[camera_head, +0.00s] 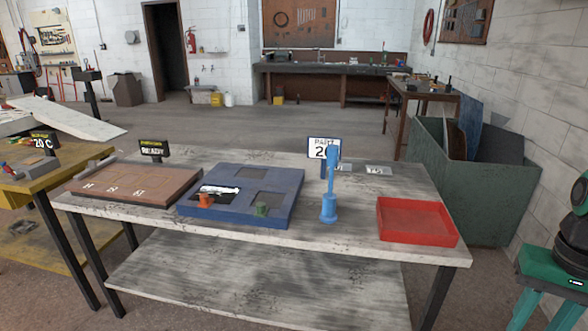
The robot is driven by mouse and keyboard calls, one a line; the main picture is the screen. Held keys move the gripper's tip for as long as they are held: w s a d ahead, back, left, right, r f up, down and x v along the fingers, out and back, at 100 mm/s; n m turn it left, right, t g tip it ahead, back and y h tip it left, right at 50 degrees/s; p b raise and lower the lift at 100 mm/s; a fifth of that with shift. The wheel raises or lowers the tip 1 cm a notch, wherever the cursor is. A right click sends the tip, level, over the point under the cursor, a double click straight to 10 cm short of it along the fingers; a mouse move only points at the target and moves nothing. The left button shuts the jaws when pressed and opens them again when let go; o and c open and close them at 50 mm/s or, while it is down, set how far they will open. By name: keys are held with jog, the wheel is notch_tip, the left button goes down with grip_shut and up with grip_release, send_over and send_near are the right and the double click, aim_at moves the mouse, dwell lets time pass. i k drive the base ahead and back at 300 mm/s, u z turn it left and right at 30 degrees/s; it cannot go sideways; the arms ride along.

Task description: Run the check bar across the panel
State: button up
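A blue panel (225,214) lies flat on the middle of the worn white workbench. It has several square openings or recesses, a small orange peg (205,201) and a small green peg (262,209). A small white-and-black elongated piece (220,190) shows at the panel's left opening; I cannot tell whether it is a separate part. No piece can be clearly identified as the check bar. My gripper is not in view.
A brown board with white numbers (130,187) lies left of the panel, a small black sign (153,149) behind it. A red tray (415,224) sits at the bench's right. Bare bench top lies between post and tray. A yellow table (58,178) stands left, a green bin (480,190) behind right.

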aim_at(94, 167)
jog(key=u, duration=1.45)
jog(key=i, duration=0.4)
jog(key=u, duration=0.7)
jog(key=i, duration=2.3)
jog(key=z, duration=0.6)
jog(key=i, duration=0.7)
jog(key=z, duration=0.25)
